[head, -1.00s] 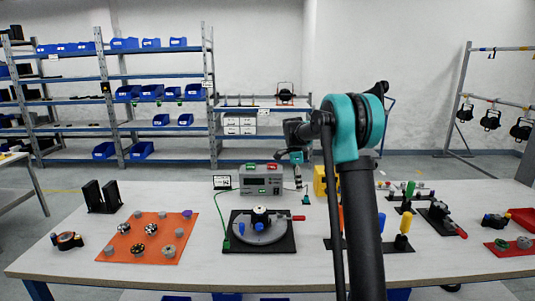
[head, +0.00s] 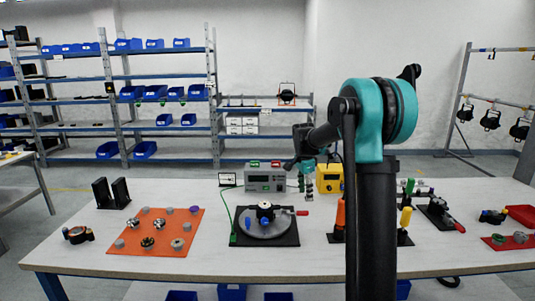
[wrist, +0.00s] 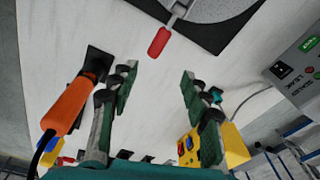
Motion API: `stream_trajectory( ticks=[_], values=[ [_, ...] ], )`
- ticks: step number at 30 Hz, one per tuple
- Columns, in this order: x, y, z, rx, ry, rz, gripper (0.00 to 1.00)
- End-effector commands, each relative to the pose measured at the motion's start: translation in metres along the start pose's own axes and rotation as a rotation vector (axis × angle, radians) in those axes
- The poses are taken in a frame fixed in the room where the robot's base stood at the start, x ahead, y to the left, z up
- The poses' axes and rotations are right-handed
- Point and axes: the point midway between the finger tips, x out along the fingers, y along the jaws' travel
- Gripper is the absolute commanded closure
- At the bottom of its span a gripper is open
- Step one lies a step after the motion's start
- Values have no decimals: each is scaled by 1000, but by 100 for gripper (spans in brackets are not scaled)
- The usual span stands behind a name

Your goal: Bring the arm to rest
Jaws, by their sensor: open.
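My gripper (head: 307,186) is above the white table (head: 190,264), behind the round fixture in the head view. In the wrist view my gripper (wrist: 158,85) has its two fingers well apart with nothing between them. Below the gap are bare table and the red handle (wrist: 159,42) of the fixture. My arm rises at the right of the head view and hides part of the table behind it.
A round fixture on a black plate (head: 237,240) sits at the table's middle. A grey meter box (head: 265,179) and a yellow box (head: 330,178) stand behind it. An orange-handled tool (head: 340,214) stands near my arm. An orange mat (head: 130,240) with several round parts lies left.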

Motion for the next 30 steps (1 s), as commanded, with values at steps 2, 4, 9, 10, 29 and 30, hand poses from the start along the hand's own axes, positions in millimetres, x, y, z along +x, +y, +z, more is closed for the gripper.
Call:
stream_trajectory(
  ticks=[2,4,9,10,29,30],
  values=[
    [0,21,1,-66,-1,-18,53],
    [1,42,4,-145,-1,-38,53],
    [10,108,14,-384,12,-98,53],
    [12,120,16,-426,17,-109,53],
    [90,338,74,-1191,188,-265,53],
    [92,342,76,-1204,192,-267,53]
  ],
)
